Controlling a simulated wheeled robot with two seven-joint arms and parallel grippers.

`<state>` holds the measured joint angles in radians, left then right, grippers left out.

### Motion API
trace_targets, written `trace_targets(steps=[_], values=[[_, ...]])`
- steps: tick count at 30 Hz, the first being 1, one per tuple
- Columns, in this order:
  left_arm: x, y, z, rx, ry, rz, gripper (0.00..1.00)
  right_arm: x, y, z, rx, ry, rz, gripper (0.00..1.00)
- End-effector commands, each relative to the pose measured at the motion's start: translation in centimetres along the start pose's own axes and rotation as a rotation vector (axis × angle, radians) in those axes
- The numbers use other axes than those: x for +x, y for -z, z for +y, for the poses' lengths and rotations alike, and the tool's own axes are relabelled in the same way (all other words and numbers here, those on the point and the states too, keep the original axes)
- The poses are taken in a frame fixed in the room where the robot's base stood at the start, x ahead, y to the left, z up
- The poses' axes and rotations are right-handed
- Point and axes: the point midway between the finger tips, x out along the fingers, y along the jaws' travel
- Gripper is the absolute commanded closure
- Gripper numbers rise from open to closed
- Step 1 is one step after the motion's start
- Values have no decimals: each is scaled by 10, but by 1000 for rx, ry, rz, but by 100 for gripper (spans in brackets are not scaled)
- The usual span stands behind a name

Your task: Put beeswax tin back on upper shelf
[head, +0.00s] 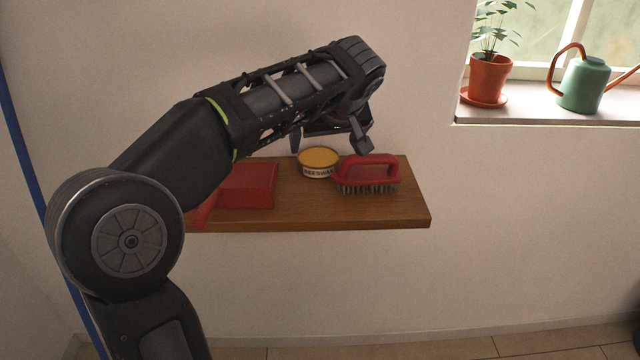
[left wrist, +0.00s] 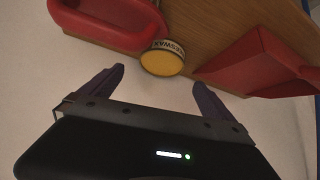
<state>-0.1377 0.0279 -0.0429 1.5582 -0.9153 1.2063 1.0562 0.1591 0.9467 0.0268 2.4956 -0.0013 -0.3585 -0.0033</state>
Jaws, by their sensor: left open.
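The beeswax tin (head: 318,163) is a short round tin with a yellow lid and a pale lettered side. It stands upright on a wooden shelf (head: 330,215), between a red dustpan-like object and a red brush. In the left wrist view the tin (left wrist: 162,60) lies just beyond the gap between the fingers, apart from them. My left gripper (head: 330,143) is open and empty, above and behind the tin; its fingers (left wrist: 160,85) also show in the left wrist view. My right gripper is not in view.
A red-handled wire brush (head: 368,173) stands close to the tin's right. A red dustpan-like object (head: 248,185) lies to its left, partly behind my arm. A windowsill (head: 530,116) holds a potted plant (head: 488,78) and a green watering can (head: 584,86). The shelf's right end is bare.

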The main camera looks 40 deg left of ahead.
Motion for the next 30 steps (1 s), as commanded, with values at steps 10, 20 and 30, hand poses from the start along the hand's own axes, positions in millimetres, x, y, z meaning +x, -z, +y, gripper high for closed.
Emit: trace_targets(steps=[10, 20, 30], values=[[2, -1, -1, 15, 5, -4, 0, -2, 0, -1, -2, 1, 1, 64], [25, -1, -1, 14, 4, -4, 0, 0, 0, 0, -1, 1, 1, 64], [36, -3, -2, 15, 5, -5, 0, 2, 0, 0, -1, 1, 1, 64]])
